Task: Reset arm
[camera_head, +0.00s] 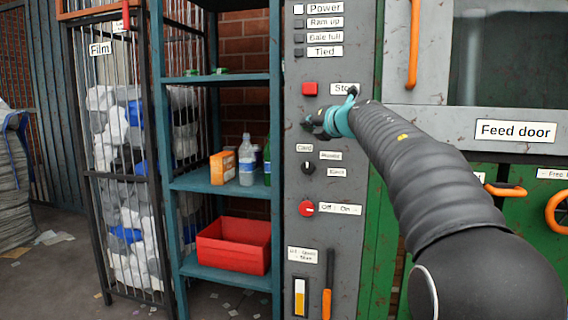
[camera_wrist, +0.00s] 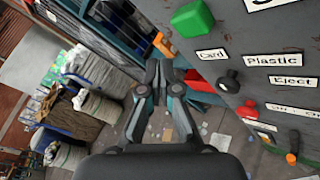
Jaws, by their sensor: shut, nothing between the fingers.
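My gripper (camera_head: 322,124) is in front of the grey control panel (camera_head: 297,240) in the head view, just below and beside the red button by the label beginning "Sto". In the wrist view my gripper (camera_wrist: 160,66) has its fingertips together, with nothing between them. The panel is at the right in the wrist view, with a green button (camera_wrist: 192,18) and a dark selector knob (camera_wrist: 228,82) near the fingers. In the head view the red button (camera_head: 309,88), the selector knob (camera_head: 308,168) and the red Off/On switch (camera_head: 306,208) are uncovered. My arm hides part of the panel's right side.
A teal shelf (camera_head: 222,182) left of the panel holds a bottle (camera_head: 246,160), an orange box (camera_head: 222,167) and a red bin (camera_head: 233,246). A cage of film bags (camera_head: 125,150) stands further left. The feed door (camera_head: 515,130) has orange handles (camera_head: 414,45). Floor at left is littered.

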